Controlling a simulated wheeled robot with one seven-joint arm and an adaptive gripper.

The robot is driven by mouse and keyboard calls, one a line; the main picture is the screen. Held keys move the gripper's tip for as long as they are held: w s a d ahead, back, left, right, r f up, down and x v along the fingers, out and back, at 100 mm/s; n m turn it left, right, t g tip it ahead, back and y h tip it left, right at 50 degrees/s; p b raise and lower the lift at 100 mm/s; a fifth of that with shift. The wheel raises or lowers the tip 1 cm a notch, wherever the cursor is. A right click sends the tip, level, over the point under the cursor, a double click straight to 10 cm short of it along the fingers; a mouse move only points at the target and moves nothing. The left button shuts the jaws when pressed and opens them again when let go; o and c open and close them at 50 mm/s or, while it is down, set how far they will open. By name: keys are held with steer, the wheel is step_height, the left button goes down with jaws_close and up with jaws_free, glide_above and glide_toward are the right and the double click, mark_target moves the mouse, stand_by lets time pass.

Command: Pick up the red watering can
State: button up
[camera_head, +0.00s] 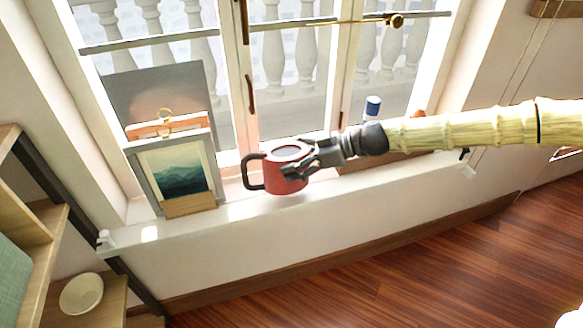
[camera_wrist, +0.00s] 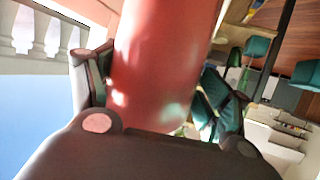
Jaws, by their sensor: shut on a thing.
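The red watering can (camera_head: 284,180) has a dark handle on its left side and is at the window sill in the head view. It looks upright. My gripper (camera_head: 301,167) reaches it from the right and is shut on its body. In the wrist view, the red can (camera_wrist: 165,65) fills the space between the two fingers of my gripper (camera_wrist: 155,100). I cannot tell for sure whether its base touches the sill.
A framed mountain picture (camera_head: 176,170) leans on the white sill (camera_head: 235,212) to the left. A blue and white container (camera_head: 372,108) stands behind my arm. A wooden shelf with a pale bowl (camera_head: 81,294) is at lower left. The wooden floor (camera_head: 400,260) is clear.

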steer(key=s+a+r, duration=0.1)
steer(key=s+a, duration=0.2)
steer(key=s, duration=1.2)
steer(key=shift+s+a+r, duration=0.15)
steer(key=shift+s+r, duration=0.1)
steer(key=shift+s, duration=0.1)
